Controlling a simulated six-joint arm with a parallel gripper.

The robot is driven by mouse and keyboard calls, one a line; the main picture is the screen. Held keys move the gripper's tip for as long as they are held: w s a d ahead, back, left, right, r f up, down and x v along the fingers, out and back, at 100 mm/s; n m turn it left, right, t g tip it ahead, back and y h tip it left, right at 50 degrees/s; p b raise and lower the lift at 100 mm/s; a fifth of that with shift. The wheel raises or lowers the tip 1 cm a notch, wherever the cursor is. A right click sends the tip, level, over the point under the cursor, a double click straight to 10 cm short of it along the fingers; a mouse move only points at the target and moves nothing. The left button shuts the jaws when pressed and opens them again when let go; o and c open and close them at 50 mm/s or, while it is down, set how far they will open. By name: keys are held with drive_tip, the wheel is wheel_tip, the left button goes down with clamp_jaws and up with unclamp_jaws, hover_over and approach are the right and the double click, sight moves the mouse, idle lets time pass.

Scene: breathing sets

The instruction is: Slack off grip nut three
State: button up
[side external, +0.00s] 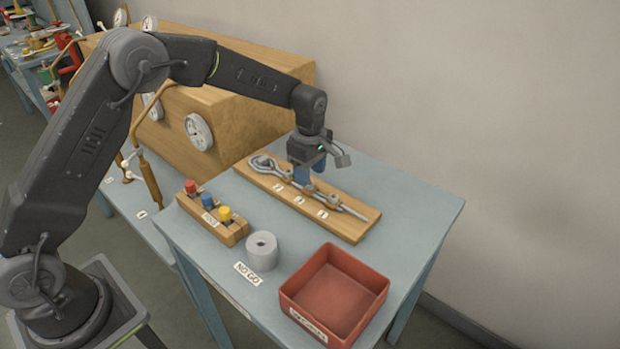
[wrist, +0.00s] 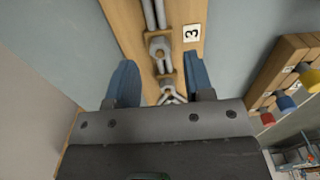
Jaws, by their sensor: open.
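A grey metal rod assembly lies along a wooden board (side external: 352,233) in the side view, with a rounded loop (side external: 262,163) at its far left end and small numbered tags beside it. In the wrist view, the tag marked 3 (wrist: 191,33) sits on the board beside a grey nut-like fitting (wrist: 158,48), which I take as grip nut three. My gripper (side external: 302,178) is low over the board, pointing down. Its blue fingers are apart in the wrist view (wrist: 158,65), one on each side of the rods, with the fitting just ahead between them. Finger contact cannot be told.
A peg block (side external: 207,223) with red, blue and yellow knobs stands left of the board. A grey cylinder (side external: 262,257) and a red open tray (side external: 372,272) are nearer the table front. Bare blue tabletop (side external: 415,203) lies right of the board.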

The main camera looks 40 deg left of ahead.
wheel_tip(320, 180, up, 11)
idle(0.3)
